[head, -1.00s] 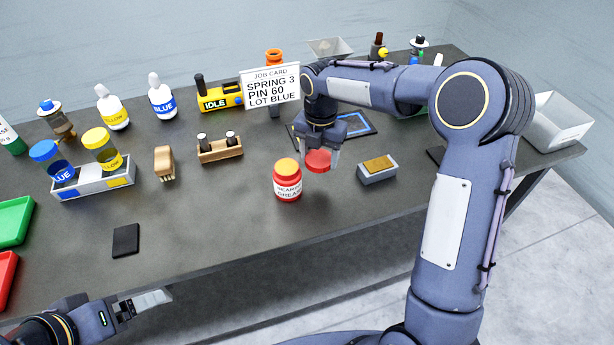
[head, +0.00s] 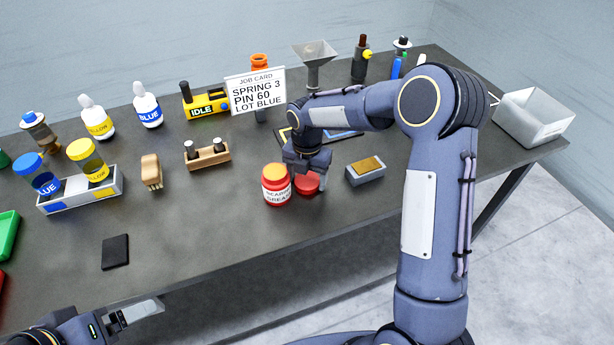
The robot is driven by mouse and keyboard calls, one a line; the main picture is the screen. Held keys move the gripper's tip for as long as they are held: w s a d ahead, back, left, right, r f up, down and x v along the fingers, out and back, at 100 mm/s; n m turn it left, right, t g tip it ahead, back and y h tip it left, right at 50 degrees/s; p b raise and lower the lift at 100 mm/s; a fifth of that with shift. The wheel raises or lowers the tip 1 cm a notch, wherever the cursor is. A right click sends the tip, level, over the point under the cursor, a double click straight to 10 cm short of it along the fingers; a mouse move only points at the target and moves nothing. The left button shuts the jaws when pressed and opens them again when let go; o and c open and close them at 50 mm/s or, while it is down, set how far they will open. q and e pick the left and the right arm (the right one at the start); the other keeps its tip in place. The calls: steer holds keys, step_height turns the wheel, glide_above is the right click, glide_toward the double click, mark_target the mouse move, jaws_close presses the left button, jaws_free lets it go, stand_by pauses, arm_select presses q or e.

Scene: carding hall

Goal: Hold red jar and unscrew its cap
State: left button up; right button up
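The red jar (head: 277,190), with a white "GREASE" label, stands upright on the table. Its top shows orange, with no cap on it. The red cap (head: 307,184) is just right of the jar, between the fingers of my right gripper (head: 308,178), low over the table or on it; I cannot tell if it touches. The gripper's wrist hides part of the cap's top. My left gripper (head: 138,313) is at the bottom left, off the table's front edge, away from the jar; its finger opening is not clear.
A grey block with a tan top (head: 366,171) lies right of the cap. A wooden holder (head: 207,155), a brush (head: 151,172) and a tray with blue and yellow jars (head: 82,202) stand left. The job card (head: 256,92) stands behind. The table front is clear around a black pad (head: 115,252).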

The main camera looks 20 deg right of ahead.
mark_target(307, 181)
steer(key=shift+o, duration=1.3)
step_height(307, 181, up, 12)
steer(key=s+d+r+m+t+y, duration=0.1)
steer(key=s+d+r+m, duration=0.2)
steer(key=s+r+m, duration=0.35)
steer(key=s+a+f+m+t+y, duration=0.1)
steer(key=s+f+m+t, duration=0.1)
steer(key=s+m, duration=0.9)
steer(key=s+f+m+t+y, duration=0.1)
steer(key=s+f+m+t, duration=0.1)
steer(key=s+m, duration=1)
steer(key=shift+a+f+t+y, duration=0.35)
steer(key=shift+a+t+y, duration=0.05)
